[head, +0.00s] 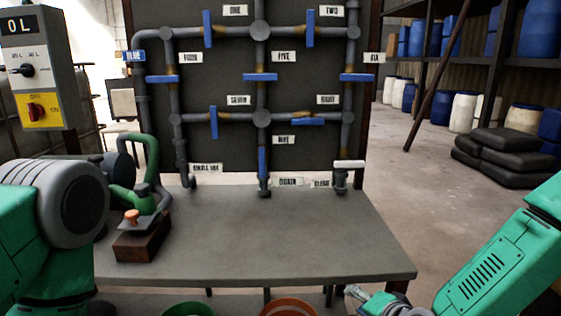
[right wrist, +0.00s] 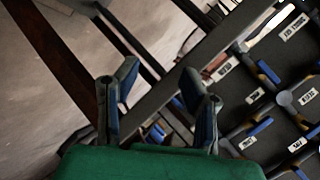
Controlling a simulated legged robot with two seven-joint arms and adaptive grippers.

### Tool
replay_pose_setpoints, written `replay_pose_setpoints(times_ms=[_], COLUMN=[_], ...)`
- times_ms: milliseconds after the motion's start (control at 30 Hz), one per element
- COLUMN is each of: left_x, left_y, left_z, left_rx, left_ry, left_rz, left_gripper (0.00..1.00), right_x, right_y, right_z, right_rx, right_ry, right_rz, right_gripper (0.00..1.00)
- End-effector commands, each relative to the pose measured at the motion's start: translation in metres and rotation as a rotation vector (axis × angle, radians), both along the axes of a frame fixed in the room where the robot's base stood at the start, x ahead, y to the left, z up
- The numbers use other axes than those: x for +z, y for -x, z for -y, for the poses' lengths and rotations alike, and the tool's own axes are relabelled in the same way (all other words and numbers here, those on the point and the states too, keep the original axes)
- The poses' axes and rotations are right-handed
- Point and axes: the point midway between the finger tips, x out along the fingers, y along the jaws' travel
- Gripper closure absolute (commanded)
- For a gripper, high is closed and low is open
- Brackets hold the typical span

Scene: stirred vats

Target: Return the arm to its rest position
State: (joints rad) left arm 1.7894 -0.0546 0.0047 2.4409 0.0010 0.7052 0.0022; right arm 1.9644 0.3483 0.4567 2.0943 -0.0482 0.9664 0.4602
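My right arm comes in from the lower right in the head view. Its gripper (head: 368,298) shows small at the bottom edge, at the front right of the bench and partly cut off. In the right wrist view the two fingers of the right gripper (right wrist: 159,76) stand apart with nothing between them. My left arm shows at the left edge of the head view as a teal link and a grey round joint. Its gripper is not visible.
A grey bench (head: 270,245) spans the middle, under a dark panel with grey pipes and blue valve handles (head: 260,77). A green pump (head: 130,190) stands at its left. A control box (head: 38,75) hangs at upper left. Black sacks (head: 505,155) lie at right. Open floor lies right of the bench.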

Motion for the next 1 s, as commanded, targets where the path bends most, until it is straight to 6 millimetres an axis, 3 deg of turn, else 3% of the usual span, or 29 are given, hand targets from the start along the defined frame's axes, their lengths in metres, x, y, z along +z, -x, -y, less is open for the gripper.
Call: replay_pose_setpoints(times_ms=[33, 200, 300, 400, 600, 800, 1000], left_x=[-0.01, -0.028, -0.037, -0.044, -0.055, -0.066, -0.029], left_y=[0.0, 0.0, 0.0, 0.0, 0.0, 0.0, 0.0], left_z=[0.0, 0.0, 0.0, 0.0, 0.0, 0.0, 0.0], left_rx=[0.0, 0.0, 0.0, 0.0, 0.0, 0.0, 0.0], left_ry=[0.0, 0.0, 0.0, 0.0, 0.0, 0.0, 0.0], left_rz=[0.0, 0.0, 0.0, 0.0, 0.0, 0.0, 0.001], left_gripper=[0.0, 0.0, 0.0, 0.0, 0.0, 0.0, 0.0], right_x=[-0.036, -0.126, -0.161, -0.184, -0.209, -0.221, -0.183], right_y=[0.027, 0.122, 0.174, 0.217, 0.282, 0.335, 0.334], right_z=[-0.002, 0.012, 0.028, 0.045, 0.078, 0.111, 0.112], right_rx=[0.061, 0.271, 0.387, 0.484, 0.636, 0.769, 0.768], right_ry=[0.067, 0.293, 0.408, 0.497, 0.629, 0.737, 0.736], right_rz=[-0.062, -0.266, -0.375, -0.464, -0.603, -0.728, -0.727], right_gripper=[0.63, 0.63, 0.63, 0.63, 0.63, 0.63, 0.63])
